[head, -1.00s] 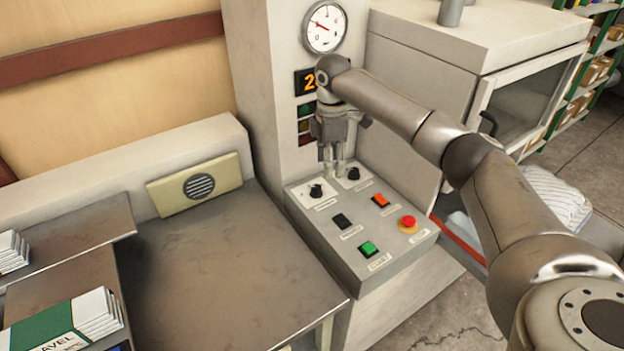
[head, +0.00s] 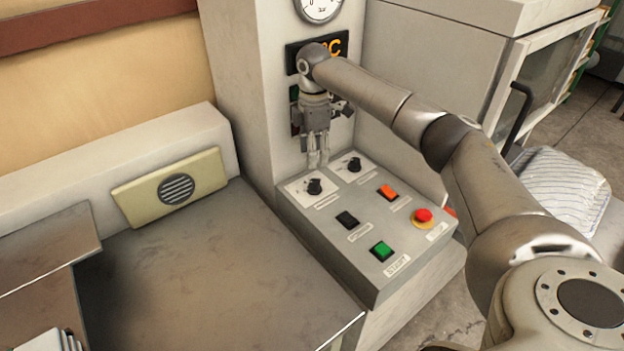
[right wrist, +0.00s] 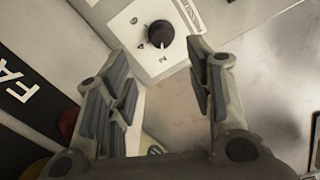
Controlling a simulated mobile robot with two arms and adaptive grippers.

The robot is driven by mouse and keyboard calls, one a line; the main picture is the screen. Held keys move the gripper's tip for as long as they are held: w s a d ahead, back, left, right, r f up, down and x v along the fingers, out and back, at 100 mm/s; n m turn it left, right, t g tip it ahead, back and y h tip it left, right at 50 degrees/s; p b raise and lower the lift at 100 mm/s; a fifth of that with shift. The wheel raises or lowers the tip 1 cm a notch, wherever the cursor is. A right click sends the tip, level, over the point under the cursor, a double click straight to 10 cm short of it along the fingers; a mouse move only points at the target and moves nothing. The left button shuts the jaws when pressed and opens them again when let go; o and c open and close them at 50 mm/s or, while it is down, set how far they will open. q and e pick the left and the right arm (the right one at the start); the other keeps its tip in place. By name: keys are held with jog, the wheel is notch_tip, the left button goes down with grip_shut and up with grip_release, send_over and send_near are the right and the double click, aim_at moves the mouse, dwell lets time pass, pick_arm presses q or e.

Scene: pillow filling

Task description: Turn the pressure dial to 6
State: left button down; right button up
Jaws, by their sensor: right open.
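Two black dials sit on white scale plates at the back of the grey control box: a left dial (head: 314,187) and a right dial (head: 354,165). Their labels are too small to read, so I cannot tell which is the pressure dial. My right gripper (head: 318,163) points down just behind the left dial, apart from it as far as I can see. In the right wrist view my right gripper (right wrist: 155,62) is open and empty. A black dial (right wrist: 160,34) with a white pointer mark lies beyond and between its fingertips. My left gripper is out of view.
The box also carries a black switch (head: 347,219), an orange switch (head: 387,191), a green button (head: 382,251) and a red emergency button (head: 424,215). A display (head: 335,46) and a gauge (head: 319,7) are on the column behind.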

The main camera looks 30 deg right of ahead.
aim_at(314, 182)
notch_tip(314, 182, down, 9)
jog(key=shift+s+f+p, duration=0.1)
jog(key=shift+s+p, duration=0.05)
jog(key=shift+p, duration=0.4)
jog(key=shift+c, duration=0.2)
